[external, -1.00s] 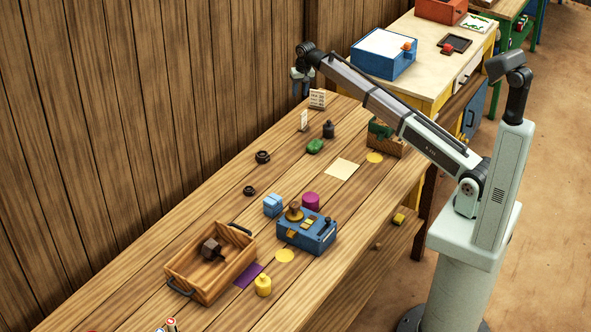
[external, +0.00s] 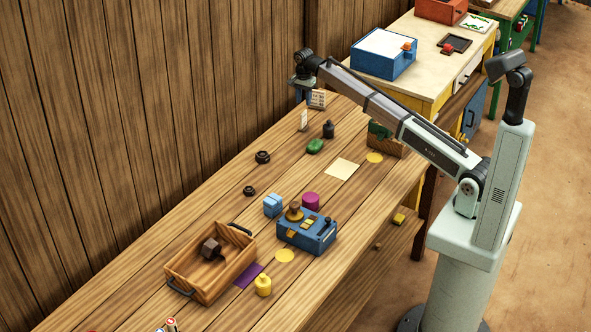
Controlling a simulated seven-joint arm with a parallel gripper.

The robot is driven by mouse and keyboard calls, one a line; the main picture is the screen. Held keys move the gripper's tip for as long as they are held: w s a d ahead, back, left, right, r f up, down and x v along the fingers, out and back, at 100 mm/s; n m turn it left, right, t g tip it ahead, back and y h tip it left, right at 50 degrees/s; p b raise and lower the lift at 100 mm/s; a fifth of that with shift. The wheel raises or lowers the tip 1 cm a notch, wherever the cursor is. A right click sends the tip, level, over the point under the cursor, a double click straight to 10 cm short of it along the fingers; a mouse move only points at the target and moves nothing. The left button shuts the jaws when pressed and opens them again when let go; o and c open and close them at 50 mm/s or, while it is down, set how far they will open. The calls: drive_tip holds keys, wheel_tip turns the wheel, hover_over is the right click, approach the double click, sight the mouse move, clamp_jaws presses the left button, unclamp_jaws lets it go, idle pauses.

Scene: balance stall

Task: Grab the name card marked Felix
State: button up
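Two small white name cards with dark print stand at the far end of the wooden table. One card (external: 317,98) stands farther back, and the other card (external: 304,120) stands a little nearer. The print is too small to read, so I cannot tell which is marked Felix. My gripper (external: 302,97) points down just left of the farther card, close to it in the picture. Contact cannot be made out. The fingers are small and partly overlapped in view, and I cannot tell how far apart they are.
A black weight (external: 328,129), a green object (external: 315,146) and a wooden box (external: 385,145) stand near the cards. A wooden tray (external: 190,264) and a blue device (external: 318,235) are nearer. The plank wall (external: 190,110) runs close along the left.

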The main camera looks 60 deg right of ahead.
sight(304, 112)
wheel_tip(304, 112, down, 10)
drive_tip(key=shift+s+a+f, duration=0.1)
idle(0.5)
drive_tip(key=shift+c, duration=0.3)
clamp_jaws()
